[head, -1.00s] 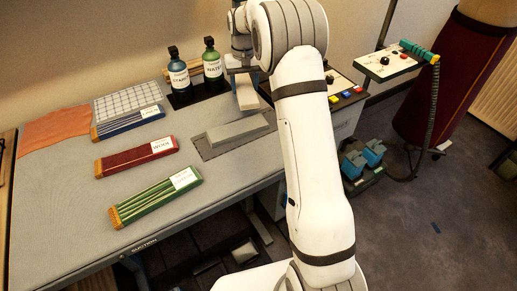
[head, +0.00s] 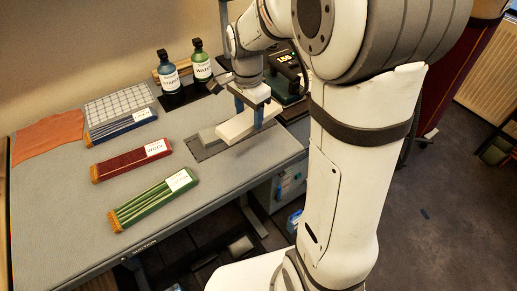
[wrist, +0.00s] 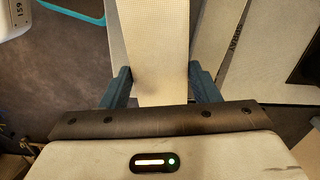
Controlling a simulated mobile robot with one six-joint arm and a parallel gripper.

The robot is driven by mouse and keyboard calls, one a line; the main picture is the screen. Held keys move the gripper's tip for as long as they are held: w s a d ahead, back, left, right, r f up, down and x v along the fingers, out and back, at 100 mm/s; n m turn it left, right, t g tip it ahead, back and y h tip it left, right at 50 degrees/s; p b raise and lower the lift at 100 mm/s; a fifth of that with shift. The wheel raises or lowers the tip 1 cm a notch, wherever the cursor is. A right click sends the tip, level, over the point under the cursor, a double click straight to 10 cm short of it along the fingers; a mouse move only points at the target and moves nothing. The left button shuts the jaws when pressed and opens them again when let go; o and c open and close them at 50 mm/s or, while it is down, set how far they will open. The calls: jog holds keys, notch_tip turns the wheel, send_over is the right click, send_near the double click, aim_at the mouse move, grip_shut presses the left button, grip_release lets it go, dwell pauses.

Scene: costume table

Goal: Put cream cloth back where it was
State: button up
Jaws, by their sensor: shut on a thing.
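The cream cloth (head: 240,124) is a flat, pale folded strip. My gripper (head: 250,111) is shut on it, with one blue finger on each side. It is at the grey pad (head: 209,138) on the dark grey mat (head: 202,154), at the right part of the table. I cannot tell whether cloth and pad touch. In the wrist view the cloth (wrist: 160,40) runs lengthwise between the fingers of my gripper (wrist: 160,78).
Blue (head: 122,125), red (head: 130,163) and green (head: 153,200) labelled bundles lie to the left. An orange cloth (head: 48,138) lies at far left. Two bottles, blue (head: 168,73) and green (head: 201,63), stand behind. A dark device with a lit display (head: 287,75) stands behind my gripper.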

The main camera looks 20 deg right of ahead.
jog(key=s+m, duration=0.1)
jog(key=s, duration=0.1)
jog(key=shift+s+f+m, duration=0.1)
jog(key=shift+s+m, duration=0.2)
jog(key=shift+s, duration=0.1)
send_over(253, 154)
notch_tip(253, 154, down, 6)
jog(key=shift+r, duration=0.2)
jog(key=shift+f, duration=2.15)
jog(key=shift+f, duration=0.2)
jog(key=o, duration=1)
jog(key=shift+o, duration=0.2)
